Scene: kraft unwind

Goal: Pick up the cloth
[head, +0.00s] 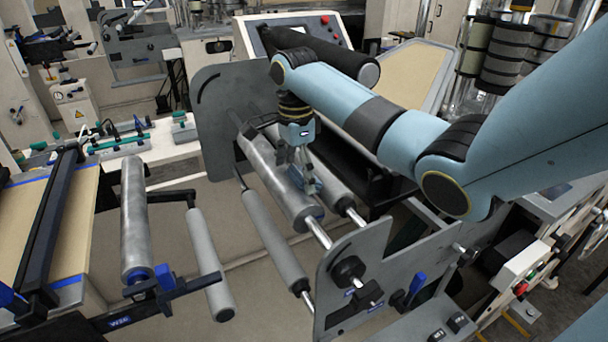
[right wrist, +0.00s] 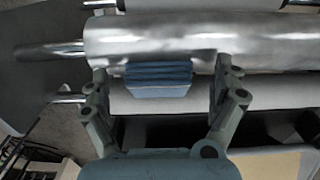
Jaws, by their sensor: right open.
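The cloth (right wrist: 158,80) is a small folded blue stack in the right wrist view. It lies against the shiny metal roller (right wrist: 180,42), on the side toward my gripper. My right gripper (right wrist: 161,74) is open, with one finger on each side of the cloth and visible space between the fingers and its ends. I cannot tell how deep the fingertips reach. In the head view my right gripper (head: 304,172) points down over the rollers, and it largely hides the cloth there. My left gripper is in neither view.
A grey side plate (head: 222,120) stands behind the rollers and another plate (head: 385,265) stands in front. A lower grey roller (head: 275,240) runs beside the shiny one. A dark roll (head: 320,52) lies behind my right arm. A control panel (head: 325,24) stands at the back.

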